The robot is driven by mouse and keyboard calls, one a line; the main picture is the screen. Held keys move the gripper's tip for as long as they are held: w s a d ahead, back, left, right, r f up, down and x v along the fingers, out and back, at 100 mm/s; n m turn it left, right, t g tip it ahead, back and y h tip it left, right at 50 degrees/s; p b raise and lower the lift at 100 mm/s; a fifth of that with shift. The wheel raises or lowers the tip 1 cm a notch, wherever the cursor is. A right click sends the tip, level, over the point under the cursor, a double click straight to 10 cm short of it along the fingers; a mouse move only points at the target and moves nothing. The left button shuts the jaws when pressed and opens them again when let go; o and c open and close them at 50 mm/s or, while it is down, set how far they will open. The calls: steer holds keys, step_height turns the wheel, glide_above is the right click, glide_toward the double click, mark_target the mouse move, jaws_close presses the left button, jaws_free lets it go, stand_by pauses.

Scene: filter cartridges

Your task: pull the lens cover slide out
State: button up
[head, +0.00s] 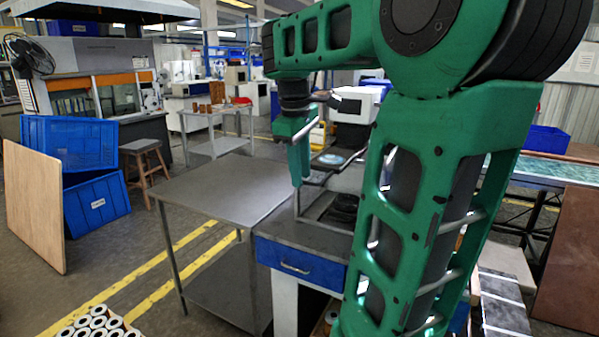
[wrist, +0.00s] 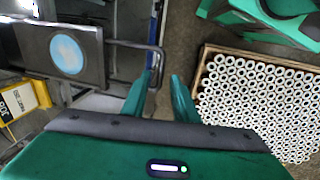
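The lens cover slide is a dark flat plate (wrist: 90,72) with a pale blue round disc (wrist: 66,53) in it, at the upper left of the wrist view. A bent metal handle loop (wrist: 135,44) sticks out from its right side. The slide also shows in the head view (head: 350,152), beyond my gripper. My gripper (wrist: 163,78) is open, with clear space between its green fingers. The tip of the left finger is close to the outer bar of the handle; I cannot tell whether they touch. In the head view my gripper (head: 299,180) points down, partly seen.
A grey metal table (head: 205,185) stands left of a bench with a blue drawer (head: 298,268). A yellow labelled box (wrist: 18,102) is at left. My arm hides much of the bench.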

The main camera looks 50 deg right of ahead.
steer(key=shift+s+d, duration=0.1)
steer(key=shift+s, duration=0.05)
step_height(320, 180, up, 7)
steer(key=a, duration=0.1)
steer(key=shift+a, duration=0.2)
stand_by(0.4)
steer(key=shift+s+r, duration=0.1)
stand_by(0.4)
